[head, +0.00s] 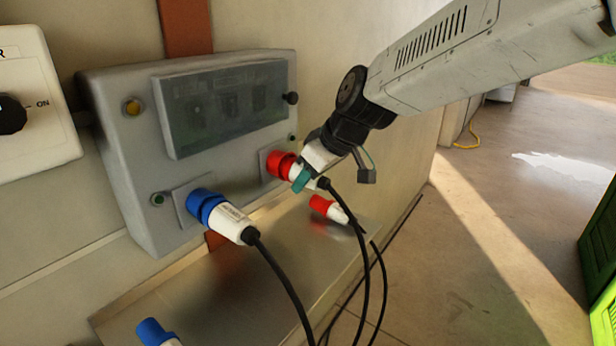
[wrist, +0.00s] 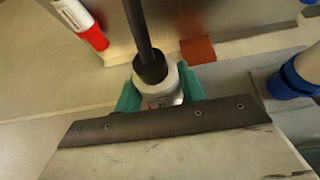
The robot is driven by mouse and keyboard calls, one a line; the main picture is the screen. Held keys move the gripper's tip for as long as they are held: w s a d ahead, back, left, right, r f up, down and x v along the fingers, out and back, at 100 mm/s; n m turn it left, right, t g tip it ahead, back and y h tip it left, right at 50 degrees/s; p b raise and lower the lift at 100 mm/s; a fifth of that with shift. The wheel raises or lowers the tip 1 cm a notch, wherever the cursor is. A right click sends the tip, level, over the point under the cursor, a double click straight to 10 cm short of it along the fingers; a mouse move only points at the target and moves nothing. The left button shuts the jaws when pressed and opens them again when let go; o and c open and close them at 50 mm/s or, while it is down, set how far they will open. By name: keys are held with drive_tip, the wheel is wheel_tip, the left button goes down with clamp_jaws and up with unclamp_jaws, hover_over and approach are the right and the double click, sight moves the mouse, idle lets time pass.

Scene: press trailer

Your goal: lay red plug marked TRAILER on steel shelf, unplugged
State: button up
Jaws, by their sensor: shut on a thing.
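A red-and-white plug (wrist: 160,92) sits at the red socket (head: 279,163) on the grey wall box, with its black cable hanging down. It looks seated in the socket. My gripper (head: 306,177) is shut on this plug, with a teal finger on each side of its pale body. The wrist view also shows my gripper (wrist: 160,95). The plug's marking is not readable. The steel shelf (head: 265,265) lies below the box. A second red-and-white plug (head: 330,210) lies on the shelf, and it also shows in the wrist view (wrist: 80,22).
A blue-and-white plug (head: 222,216) sits in the box (head: 130,170) left of the red socket, its cable crossing the shelf front. Another blue plug (head: 154,332) lies at the shelf's near left. The shelf middle is bare. A green crate (head: 598,265) stands far right.

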drive_tip(key=s+d, duration=0.4)
drive_tip(key=d, duration=0.2)
drive_tip(key=shift+s, duration=0.35)
idle(1.2)
